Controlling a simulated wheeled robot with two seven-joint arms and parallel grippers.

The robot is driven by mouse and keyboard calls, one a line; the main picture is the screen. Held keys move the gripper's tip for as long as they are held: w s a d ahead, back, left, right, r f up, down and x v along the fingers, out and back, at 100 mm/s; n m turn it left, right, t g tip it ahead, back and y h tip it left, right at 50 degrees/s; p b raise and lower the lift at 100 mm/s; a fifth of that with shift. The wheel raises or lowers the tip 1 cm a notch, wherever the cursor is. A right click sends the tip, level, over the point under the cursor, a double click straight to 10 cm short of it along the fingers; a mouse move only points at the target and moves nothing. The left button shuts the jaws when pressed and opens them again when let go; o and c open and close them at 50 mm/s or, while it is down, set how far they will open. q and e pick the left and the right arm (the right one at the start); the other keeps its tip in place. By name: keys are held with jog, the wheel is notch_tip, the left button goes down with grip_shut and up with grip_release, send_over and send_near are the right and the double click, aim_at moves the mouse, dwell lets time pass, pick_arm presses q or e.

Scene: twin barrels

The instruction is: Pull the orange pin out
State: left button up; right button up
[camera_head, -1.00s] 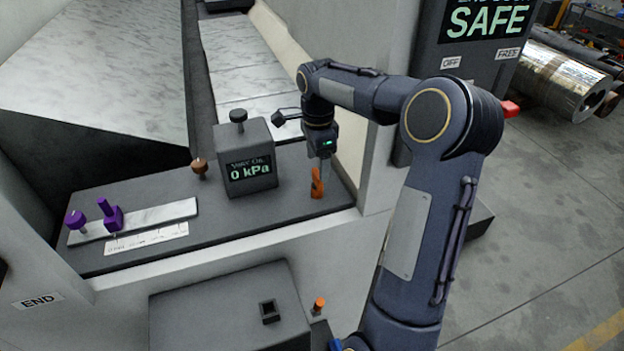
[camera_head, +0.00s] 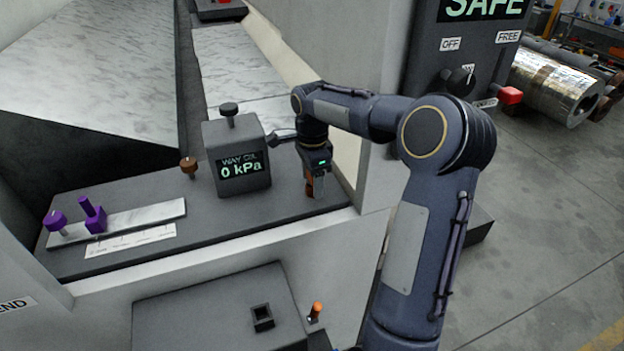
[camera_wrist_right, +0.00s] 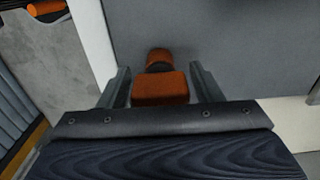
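An orange piece (camera_head: 309,189), the likely orange pin, stands on the dark ledge near its right end, mostly hidden behind my right gripper (camera_head: 317,190). In the right wrist view, its orange block (camera_wrist_right: 160,89) with a round orange part beyond it lies between the two dark fingers of my right gripper (camera_wrist_right: 162,88). The fingers are open, with a gap on each side of the block. A second, smaller orange-topped peg (camera_head: 316,309) stands lower down beside a dark grey box. My left gripper is not in view.
A gauge box reading 0 kPa (camera_head: 237,160) stands just left of my right gripper. A brown knob (camera_head: 188,166) and purple handles (camera_head: 95,217) are farther left on the ledge. A panel with OFF and FREE labels (camera_head: 462,55) stands at the upper right.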

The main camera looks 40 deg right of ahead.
jog(key=c, duration=1)
jog(key=shift+o, duration=0.2)
jog(key=shift+r+p, duration=0.65)
jog(key=shift+r, duration=0.15)
jog(key=shift+r+p, duration=3.05)
jog(key=shift+r, duration=0.55)
